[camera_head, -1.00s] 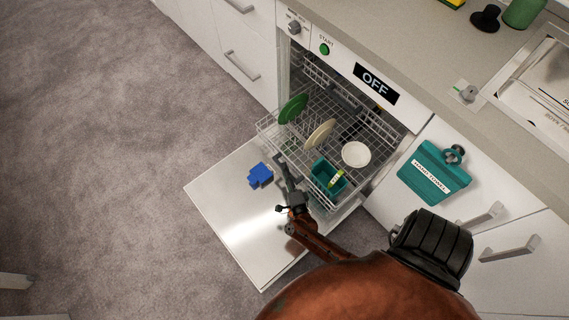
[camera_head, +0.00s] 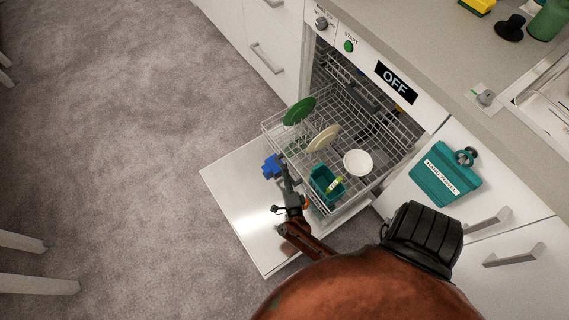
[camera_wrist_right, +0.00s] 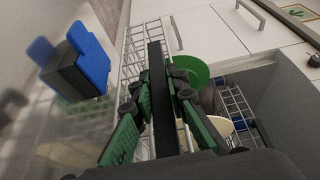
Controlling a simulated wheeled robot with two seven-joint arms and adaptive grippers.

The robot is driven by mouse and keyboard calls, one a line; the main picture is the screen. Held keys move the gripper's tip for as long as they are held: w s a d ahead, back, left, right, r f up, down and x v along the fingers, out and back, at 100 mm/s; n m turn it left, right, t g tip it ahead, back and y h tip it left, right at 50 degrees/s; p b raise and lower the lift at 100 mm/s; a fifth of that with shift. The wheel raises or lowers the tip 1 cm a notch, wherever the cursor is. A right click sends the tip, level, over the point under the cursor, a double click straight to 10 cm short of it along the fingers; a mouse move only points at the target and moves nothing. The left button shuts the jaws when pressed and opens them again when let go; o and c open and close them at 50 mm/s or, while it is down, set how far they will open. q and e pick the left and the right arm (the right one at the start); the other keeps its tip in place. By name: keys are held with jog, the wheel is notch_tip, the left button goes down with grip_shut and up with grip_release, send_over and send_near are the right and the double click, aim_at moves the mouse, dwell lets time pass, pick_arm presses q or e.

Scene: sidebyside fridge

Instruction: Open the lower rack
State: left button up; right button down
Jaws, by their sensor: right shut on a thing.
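The lower rack (camera_head: 380,163) is a wire basket pulled part way out of the dishwasher, over its lowered door (camera_head: 232,190). It holds a green plate (camera_head: 299,111), a cream plate (camera_head: 323,138), a white bowl (camera_head: 357,162) and a teal cutlery basket (camera_head: 322,190). My right gripper (camera_head: 287,172) is at the rack's front side and shut on it. In the right wrist view my right gripper (camera_wrist_right: 162,62) has its green-padded fingers on either side of a dark bar, with the rack wires (camera_wrist_right: 130,60) beyond. The exact grip is partly hidden. My left gripper is not in view.
A blue piece (camera_head: 270,166) sits by the door, just outside the rack front. A teal hand towel (camera_head: 446,174) hangs on the cabinet at right. The counter (camera_head: 450,60) runs above. Carpet (camera_head: 110,140) at left is clear, except chair or table legs (camera_head: 35,285).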

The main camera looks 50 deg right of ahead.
jog(key=c, duration=1.9)
grip_release()
jog(key=shift+s, duration=0.1)
